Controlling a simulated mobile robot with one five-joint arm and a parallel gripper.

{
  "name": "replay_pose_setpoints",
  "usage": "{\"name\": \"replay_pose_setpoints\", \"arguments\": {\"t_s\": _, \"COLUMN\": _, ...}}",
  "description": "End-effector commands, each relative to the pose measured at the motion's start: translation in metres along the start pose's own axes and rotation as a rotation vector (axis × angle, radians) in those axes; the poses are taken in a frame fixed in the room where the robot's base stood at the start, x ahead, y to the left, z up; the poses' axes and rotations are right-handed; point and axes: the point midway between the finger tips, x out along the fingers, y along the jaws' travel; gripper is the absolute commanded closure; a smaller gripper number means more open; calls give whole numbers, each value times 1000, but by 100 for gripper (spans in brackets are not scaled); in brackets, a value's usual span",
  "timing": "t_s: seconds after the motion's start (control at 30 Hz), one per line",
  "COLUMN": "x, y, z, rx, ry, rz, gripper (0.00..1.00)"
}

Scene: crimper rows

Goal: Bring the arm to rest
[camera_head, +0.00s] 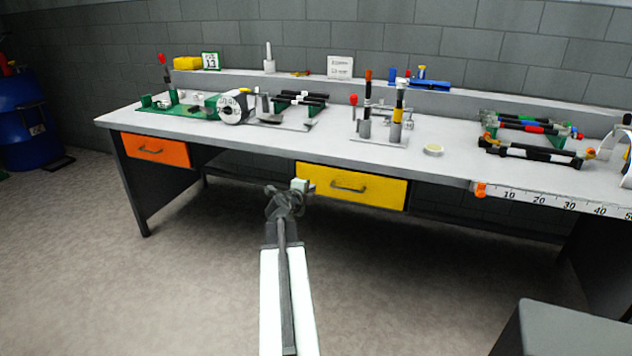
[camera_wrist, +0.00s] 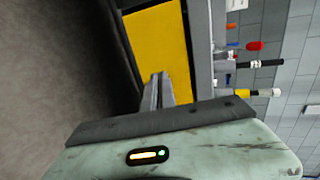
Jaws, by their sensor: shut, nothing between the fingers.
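My arm reaches forward from the bottom of the head view, in front of the workbench (camera_head: 250,142). My gripper (camera_head: 299,185) is at the arm's far end, beside the left end of the yellow drawer (camera_head: 352,186) as seen in the picture. In the wrist view my gripper (camera_wrist: 163,78) has its fingers together with nothing between them, and the yellow drawer (camera_wrist: 158,45) lies beyond them. Whether the fingertips touch the drawer front I cannot tell.
The bench top carries a crimper with a round dial (camera_head: 233,107), upright rods on a plate (camera_head: 378,139), a rack of rods (camera_head: 530,152) and a round yellowish disc (camera_head: 433,150). An orange drawer (camera_head: 155,149) is at left. A grey box (camera_head: 560,330) stands lower right.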

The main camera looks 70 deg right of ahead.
Motion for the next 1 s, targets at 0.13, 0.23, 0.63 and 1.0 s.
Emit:
{"name": "replay_pose_setpoints", "arguments": {"t_s": 0.13, "x": -29, "y": -1, "z": -1, "rx": 1, "ry": -1, "rz": 1, "gripper": 100}}
{"name": "replay_pose_setpoints", "arguments": {"t_s": 0.23, "x": -37, "y": 0, "z": 0, "rx": 1, "ry": -1, "rz": 1, "gripper": 100}}
{"name": "replay_pose_setpoints", "arguments": {"t_s": 0.63, "x": -40, "y": 2, "z": 5, "rx": -1, "ry": -7, "rz": 1, "gripper": 100}}
{"name": "replay_pose_setpoints", "arguments": {"t_s": 1.0, "x": -176, "y": 51, "z": 229, "rx": -74, "ry": -343, "rz": 35, "gripper": 100}}
